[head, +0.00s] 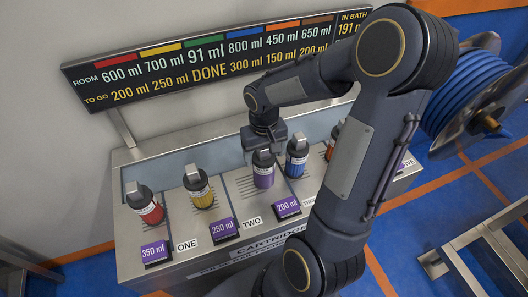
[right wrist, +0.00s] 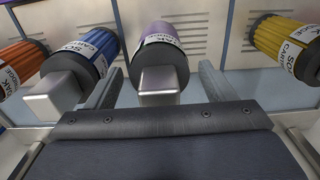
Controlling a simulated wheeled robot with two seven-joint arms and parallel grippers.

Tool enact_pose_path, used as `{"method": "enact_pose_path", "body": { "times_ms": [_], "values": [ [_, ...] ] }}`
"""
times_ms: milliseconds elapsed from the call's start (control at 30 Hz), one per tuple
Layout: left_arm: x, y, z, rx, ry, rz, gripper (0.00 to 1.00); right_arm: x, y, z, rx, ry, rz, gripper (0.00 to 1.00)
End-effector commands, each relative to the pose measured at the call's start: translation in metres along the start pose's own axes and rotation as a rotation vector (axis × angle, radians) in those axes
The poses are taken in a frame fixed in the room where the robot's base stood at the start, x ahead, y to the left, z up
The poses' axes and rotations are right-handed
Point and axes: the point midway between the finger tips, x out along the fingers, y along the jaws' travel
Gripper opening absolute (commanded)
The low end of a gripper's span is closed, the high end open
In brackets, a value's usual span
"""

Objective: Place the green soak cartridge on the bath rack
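No green cartridge shows in either view; green appears only as a strip on the board (head: 203,41) over "91 ml DONE". A purple soak cartridge (head: 263,175) stands in the metal bench's row, between a yellow and a blue one. My right gripper (head: 264,146) is directly above it. In the right wrist view, the open fingers of my right gripper (right wrist: 158,82) lie either side of the grey block handle of the purple cartridge (right wrist: 160,50), with gaps on both sides. My left gripper is not in view. I cannot tell which part is the bath rack.
Red (head: 146,204), yellow (head: 199,187), blue (head: 296,157) and orange (head: 333,141) cartridges stand in the same row. Purple number tags (head: 223,230) line the bench (head: 180,273) front. A blue hose reel (head: 470,95) is at right. My right arm hides the bench's right part.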

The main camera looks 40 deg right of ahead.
Motion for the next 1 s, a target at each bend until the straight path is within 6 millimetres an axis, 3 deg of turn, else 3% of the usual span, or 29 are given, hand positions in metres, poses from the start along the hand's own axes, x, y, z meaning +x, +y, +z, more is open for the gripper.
{"method": "enact_pose_path", "body": {
  "times_ms": [267,700,900,1000],
  "values": [
    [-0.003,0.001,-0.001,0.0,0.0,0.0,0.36,-0.013,0.0,-0.001,0.001,0.004,0.0,0.77],
    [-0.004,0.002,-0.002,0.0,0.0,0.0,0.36,-0.101,0.0,-0.001,0.0,0.005,-0.001,0.77],
    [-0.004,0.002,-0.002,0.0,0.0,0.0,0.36,-0.121,0.0,0.001,-0.001,0.004,-0.003,0.77],
    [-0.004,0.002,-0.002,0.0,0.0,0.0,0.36,-0.129,-0.004,0.014,-0.014,0.032,-0.034,0.77]
  ]
}}
